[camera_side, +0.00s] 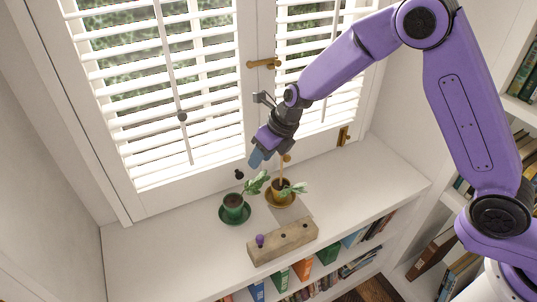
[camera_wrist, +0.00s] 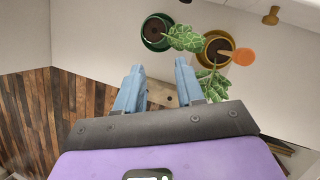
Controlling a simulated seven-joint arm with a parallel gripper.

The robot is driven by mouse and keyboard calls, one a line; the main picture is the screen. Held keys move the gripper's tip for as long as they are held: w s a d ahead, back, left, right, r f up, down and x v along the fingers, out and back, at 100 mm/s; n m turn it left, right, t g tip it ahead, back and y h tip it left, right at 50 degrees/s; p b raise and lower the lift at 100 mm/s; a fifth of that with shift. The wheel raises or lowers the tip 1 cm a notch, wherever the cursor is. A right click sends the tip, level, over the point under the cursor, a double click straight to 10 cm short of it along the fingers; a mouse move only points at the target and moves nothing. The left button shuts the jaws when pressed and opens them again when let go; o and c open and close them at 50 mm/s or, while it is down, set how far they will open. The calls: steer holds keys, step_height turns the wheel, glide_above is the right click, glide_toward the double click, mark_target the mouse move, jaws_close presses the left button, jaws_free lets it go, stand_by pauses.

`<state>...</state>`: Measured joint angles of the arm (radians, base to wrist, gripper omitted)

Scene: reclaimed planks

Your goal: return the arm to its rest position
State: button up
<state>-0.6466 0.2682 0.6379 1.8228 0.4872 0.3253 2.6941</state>
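My gripper (camera_side: 257,160) hangs above the white sill, near the window and over the potted plants. In the wrist view its two blue fingers (camera_wrist: 160,85) are spread apart with nothing held between them. My arm reaches in from the right, bent high at the elbow. The wrist view looks past the fingers to the sill, with part of a wooden block (camera_wrist: 167,97) showing between them.
A green pot (camera_side: 233,205) and an ochre pot (camera_side: 279,193) hold plants; an orange-topped stake (camera_side: 282,172) stands in the ochre one. A wooden block (camera_side: 285,243) with a purple peg (camera_side: 260,240) lies in front. Window blinds (camera_side: 160,90) are behind; the sill's left is clear.

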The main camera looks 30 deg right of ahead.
steer(key=s+d+r+n+g, duration=0.1)
steer(key=s+d+r+n, duration=0.25)
steer(key=s+n, duration=0.6)
steer(key=s+d+r+n+g, duration=0.2)
steer(key=s+r+n, duration=0.35)
steer(key=n, duration=0.65)
steer(key=s+d+r+n+h, duration=0.1)
steer(key=s+d+n, duration=0.7)
steer(key=s+n, duration=0.2)
steer(key=s+d+n+h, duration=0.1)
steer(key=s+d+n, duration=0.7)
steer(key=s+n, duration=0.2)
steer(key=shift+s+d+r+n+h, duration=0.3)
steer(key=shift+r+n+h, duration=0.1)
steer(key=shift+n, duration=0.65)
steer(key=o, duration=1)
steer(key=shift+s+d+n, duration=0.2)
steer(key=shift+d+n, duration=0.05)
steer(key=shift+n, duration=0.05)
